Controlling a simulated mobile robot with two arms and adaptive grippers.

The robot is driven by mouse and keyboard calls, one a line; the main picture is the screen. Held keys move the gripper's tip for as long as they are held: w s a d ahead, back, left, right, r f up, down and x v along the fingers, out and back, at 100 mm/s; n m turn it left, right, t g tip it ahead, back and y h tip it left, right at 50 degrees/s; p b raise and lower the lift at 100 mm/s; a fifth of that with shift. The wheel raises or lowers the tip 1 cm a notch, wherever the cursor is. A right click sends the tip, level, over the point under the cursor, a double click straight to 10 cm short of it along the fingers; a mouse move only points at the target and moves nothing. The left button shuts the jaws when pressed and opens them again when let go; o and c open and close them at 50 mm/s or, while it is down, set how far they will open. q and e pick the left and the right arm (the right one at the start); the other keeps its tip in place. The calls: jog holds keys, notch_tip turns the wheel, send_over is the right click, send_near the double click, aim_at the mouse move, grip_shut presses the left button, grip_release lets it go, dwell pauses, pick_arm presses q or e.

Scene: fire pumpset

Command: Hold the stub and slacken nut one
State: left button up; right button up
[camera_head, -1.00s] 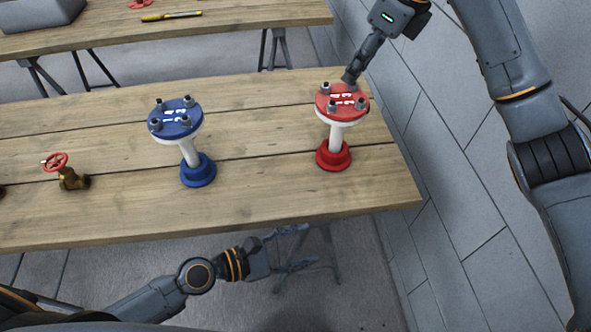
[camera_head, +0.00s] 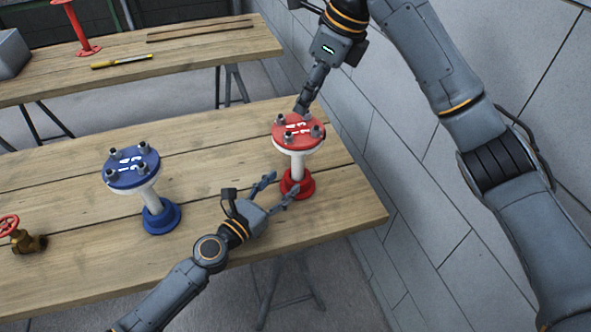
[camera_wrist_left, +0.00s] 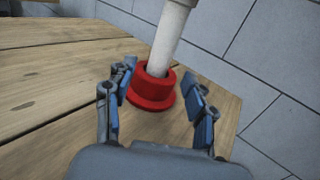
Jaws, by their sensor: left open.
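The red stub has a round red flange (camera_head: 292,143) with nuts and white digits on top, a white pipe (camera_head: 298,166) and a red base (camera_head: 306,187) on the table. My left gripper (camera_head: 285,184) is open, low in front of the pipe. In the left wrist view its two fingers (camera_wrist_left: 158,108) stand either side of the red base (camera_wrist_left: 148,94), with the white pipe (camera_wrist_left: 170,40) rising beyond; nothing is gripped. My right gripper (camera_head: 302,106) reaches down to the flange's far edge, at a nut its fingertips hide. Whether they are shut on it cannot be told.
A blue stub (camera_head: 132,176) with its own nuts stands to the left, and a brass valve with a red wheel (camera_head: 10,226) further left. The wooden table (camera_head: 215,165) ends at the right, near the grey wall (camera_head: 420,230). A second table (camera_head: 165,70) stands behind.

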aim_at(294, 173)
pick_arm(q)
jog(key=x, duration=0.7)
jog(key=shift+d, duration=0.1)
jog(key=shift+c, duration=0.4)
grip_shut()
